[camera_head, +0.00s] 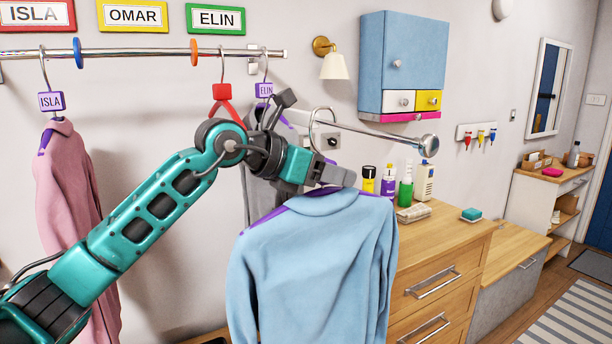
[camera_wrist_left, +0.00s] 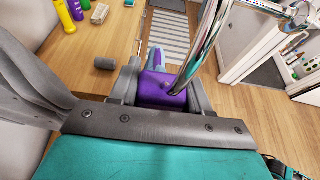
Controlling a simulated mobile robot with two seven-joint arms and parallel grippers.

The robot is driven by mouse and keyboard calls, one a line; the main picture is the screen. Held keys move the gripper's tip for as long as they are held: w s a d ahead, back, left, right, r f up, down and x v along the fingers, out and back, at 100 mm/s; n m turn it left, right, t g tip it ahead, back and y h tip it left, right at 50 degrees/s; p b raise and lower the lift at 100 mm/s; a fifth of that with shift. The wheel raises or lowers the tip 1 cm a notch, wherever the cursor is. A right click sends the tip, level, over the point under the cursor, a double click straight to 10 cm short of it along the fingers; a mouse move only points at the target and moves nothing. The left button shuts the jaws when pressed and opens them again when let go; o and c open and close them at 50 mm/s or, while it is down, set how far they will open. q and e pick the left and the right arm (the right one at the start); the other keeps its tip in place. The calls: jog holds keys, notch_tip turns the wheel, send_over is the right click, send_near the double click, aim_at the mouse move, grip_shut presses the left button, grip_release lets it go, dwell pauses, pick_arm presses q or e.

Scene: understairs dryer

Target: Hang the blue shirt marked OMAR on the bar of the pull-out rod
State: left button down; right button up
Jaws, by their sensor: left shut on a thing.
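The light blue shirt (camera_head: 315,255) hangs upright on a purple hanger below my left gripper (camera_head: 335,176). The gripper is shut on the hanger's purple block (camera_wrist_left: 162,88), from which the chrome hook (camera_wrist_left: 203,45) rises. No name is readable on this block. The pull-out rod (camera_head: 375,133) points out to the right and ends in a round knob (camera_head: 428,146). In the head view the hook's loop (camera_head: 313,118) overlaps the rod's inner part. I cannot tell whether it rests on the rod. My right gripper is out of view.
A wall rail (camera_head: 150,53) holds a pink shirt (camera_head: 68,190) tagged ISLA, a red hanger (camera_head: 222,98) and a hanger tagged ELIN (camera_head: 264,90). A wooden dresser (camera_head: 440,240) with several bottles stands right of the shirt. A blue cabinet (camera_head: 405,50) hangs above.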

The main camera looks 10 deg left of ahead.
pick_arm(q)
jog(key=w+d, duration=0.2)
jog(key=d, duration=0.1)
jog(key=w+d, duration=0.3)
jog(key=shift+w+d+r, duration=0.1)
jog(key=shift+w+r, duration=0.05)
jog(key=shift+w, duration=0.15)
jog(key=shift+w+d+f+b, duration=0.1)
jog(key=shift+w+f+b, duration=0.1)
jog(key=shift+f+b, duration=0.75)
jog(key=shift+f, duration=0.55)
